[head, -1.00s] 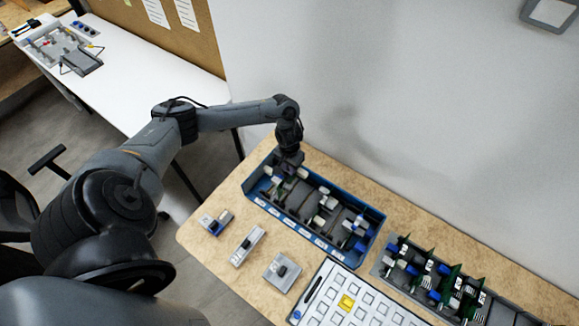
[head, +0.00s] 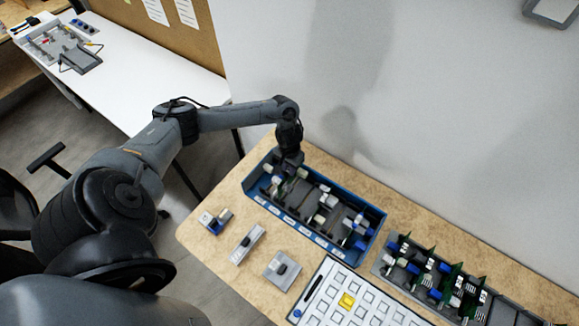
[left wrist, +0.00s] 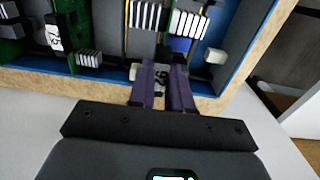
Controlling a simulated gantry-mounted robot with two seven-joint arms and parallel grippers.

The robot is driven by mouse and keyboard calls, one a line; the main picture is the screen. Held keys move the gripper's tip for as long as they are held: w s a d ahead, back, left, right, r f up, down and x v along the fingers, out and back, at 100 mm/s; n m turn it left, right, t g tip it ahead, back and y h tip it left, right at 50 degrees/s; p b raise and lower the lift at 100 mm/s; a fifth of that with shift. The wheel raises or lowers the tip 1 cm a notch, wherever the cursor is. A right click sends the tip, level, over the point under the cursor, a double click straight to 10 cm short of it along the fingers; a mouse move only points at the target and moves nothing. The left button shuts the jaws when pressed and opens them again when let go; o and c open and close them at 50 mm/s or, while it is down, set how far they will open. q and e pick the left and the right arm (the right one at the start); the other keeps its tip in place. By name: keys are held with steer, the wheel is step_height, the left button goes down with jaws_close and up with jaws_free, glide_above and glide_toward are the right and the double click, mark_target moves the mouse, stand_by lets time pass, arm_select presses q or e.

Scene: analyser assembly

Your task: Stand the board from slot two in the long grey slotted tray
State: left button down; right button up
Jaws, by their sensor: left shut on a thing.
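My left gripper (head: 289,166) reaches down into the far-left end of the blue tray (head: 315,250). In the left wrist view its two purple fingers (left wrist: 164,90) are shut on a board's pale labelled end (left wrist: 158,82), at the tray's edge. Most of this board is hidden by the hand in the head view, so I cannot tell whether it is lifted. Other boards with white and blue connectors stand in the blue tray. The long grey slotted tray (head: 380,272) lies at the right and holds several green boards (head: 453,281). My right gripper is not in view.
Three small grey fixtures stand in front of the blue tray: one with blue (head: 215,221), a narrow one (head: 247,244) and a square one (head: 282,270). A white panel with squares (head: 330,300) lies at the front. A wall rises behind the wooden table (head: 205,236).

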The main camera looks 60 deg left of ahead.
mark_target(289, 179)
arm_select(q)
steer(key=shift+f+b, duration=0.3)
steer(key=shift+f, duration=0.9)
stand_by(0.4)
steer(key=shift+f+b, duration=0.9)
steer(key=shift+f, duration=0.4)
stand_by(0.4)
steer(key=shift+f, duration=0.2)
stand_by(0.3)
steer(key=c, duration=0.8)
jaws_free()
steer(key=shift+c, duration=0.2)
steer(key=shift+r+p, duration=0.2)
steer(key=shift+p, duration=0.35)
